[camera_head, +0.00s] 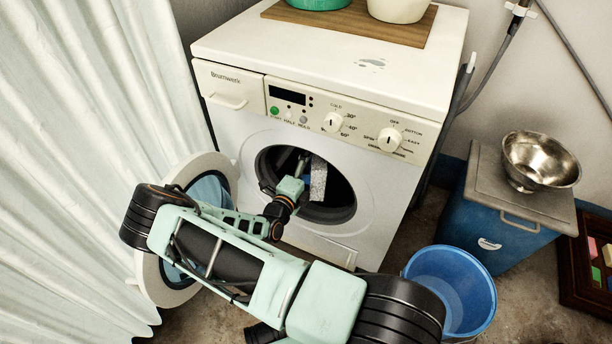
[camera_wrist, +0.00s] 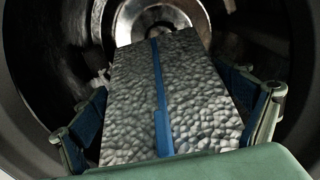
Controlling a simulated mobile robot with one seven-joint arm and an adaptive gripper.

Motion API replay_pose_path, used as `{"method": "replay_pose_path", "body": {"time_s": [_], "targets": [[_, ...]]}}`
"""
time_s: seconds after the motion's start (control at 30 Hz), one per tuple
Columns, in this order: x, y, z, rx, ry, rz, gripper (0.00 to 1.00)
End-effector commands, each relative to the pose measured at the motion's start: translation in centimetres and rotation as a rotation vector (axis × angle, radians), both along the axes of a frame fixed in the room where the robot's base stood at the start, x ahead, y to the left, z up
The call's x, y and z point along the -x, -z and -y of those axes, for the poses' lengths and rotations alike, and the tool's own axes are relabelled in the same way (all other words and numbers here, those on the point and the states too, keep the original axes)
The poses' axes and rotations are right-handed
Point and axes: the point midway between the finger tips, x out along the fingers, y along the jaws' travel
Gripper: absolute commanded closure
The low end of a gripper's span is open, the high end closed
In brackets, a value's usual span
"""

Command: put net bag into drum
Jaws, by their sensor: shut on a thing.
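The net bag (camera_wrist: 195,100) is a grey, pebble-textured block with a blue zip strip down its middle. In the wrist view my gripper (camera_wrist: 168,105) has one finger on each side of it and is shut on it. The head view shows the bag (camera_head: 318,178) in the round door opening of the white washing machine, at the drum (camera_head: 340,195). My gripper (camera_head: 303,168) reaches into the opening beside it, partly hidden in shadow. In the wrist view the dark drum wall (camera_wrist: 285,50) surrounds the bag. I cannot tell whether the bag touches the drum.
The washing machine's round door (camera_head: 158,285) stands open to the left, behind my arm. A pale curtain (camera_head: 70,150) hangs at the left. A blue bucket (camera_head: 470,290) and a blue bin (camera_head: 500,225) with a metal bowl (camera_head: 540,160) stand at the right.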

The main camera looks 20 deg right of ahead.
Motion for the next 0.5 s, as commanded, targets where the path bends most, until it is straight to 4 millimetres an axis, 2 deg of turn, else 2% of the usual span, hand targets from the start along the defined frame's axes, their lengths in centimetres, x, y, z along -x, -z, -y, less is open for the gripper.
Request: {"method": "replay_pose_path", "body": {"time_s": [0.5], "targets": [[-5.1, 1.2, 5.3, 0.001, 0.001, 0.001, 0.32]]}}
